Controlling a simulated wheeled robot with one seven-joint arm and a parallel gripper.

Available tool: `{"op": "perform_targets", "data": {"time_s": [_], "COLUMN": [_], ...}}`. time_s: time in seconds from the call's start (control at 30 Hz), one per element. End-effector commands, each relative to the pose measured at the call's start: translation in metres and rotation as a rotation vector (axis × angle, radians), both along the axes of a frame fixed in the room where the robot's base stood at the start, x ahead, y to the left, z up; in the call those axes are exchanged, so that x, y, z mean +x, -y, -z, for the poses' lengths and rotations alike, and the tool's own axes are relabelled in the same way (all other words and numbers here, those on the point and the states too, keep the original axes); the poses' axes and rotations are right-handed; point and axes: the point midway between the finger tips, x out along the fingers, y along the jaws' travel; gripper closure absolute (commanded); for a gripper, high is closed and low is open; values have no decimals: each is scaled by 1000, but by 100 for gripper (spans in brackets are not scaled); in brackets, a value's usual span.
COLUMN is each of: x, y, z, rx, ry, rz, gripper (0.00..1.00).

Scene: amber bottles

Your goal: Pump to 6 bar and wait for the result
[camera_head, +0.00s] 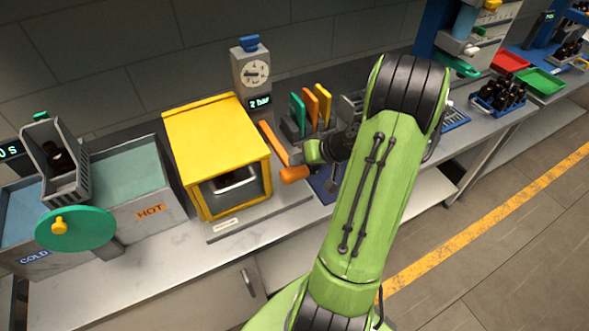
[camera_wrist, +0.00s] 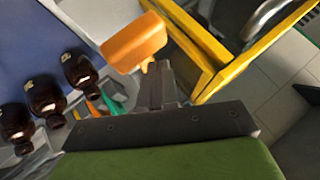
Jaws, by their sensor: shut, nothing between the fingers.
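The pump lever (camera_head: 272,142) is an orange bar slanting down at the right side of the yellow chamber (camera_head: 212,125), with an orange grip (camera_head: 294,174) at its low end. The grip also shows in the wrist view (camera_wrist: 135,42). My gripper (camera_head: 299,158) is shut and empty, its fingertips just by the grip; in the wrist view the fingers (camera_wrist: 155,72) lie right below it. I cannot tell whether they touch it. The pressure gauge (camera_head: 256,73) stands behind the chamber, with a small lit display (camera_head: 260,102) too small to read surely.
Hot and cold baths (camera_head: 150,212) with a green wheel (camera_head: 75,230) stand left. Green, orange and yellow upright plates (camera_head: 311,105) stand behind my gripper. Dark bottles (camera_wrist: 45,95) are near it in the wrist view. A blue bottle crate (camera_head: 499,95) and red and green trays (camera_head: 541,82) are right.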

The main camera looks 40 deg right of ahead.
Motion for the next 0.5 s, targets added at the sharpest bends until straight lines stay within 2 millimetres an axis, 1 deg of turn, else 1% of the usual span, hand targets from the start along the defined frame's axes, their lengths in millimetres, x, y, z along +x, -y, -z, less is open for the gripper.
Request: {"op": "perform_targets", "data": {"time_s": [0.33, 0.5], "x": [0, 0], "y": [0, 0], "z": [1, 7], "rx": [0, 0], "ry": [0, 0], "rz": [0, 0], "gripper": [100, 100]}}
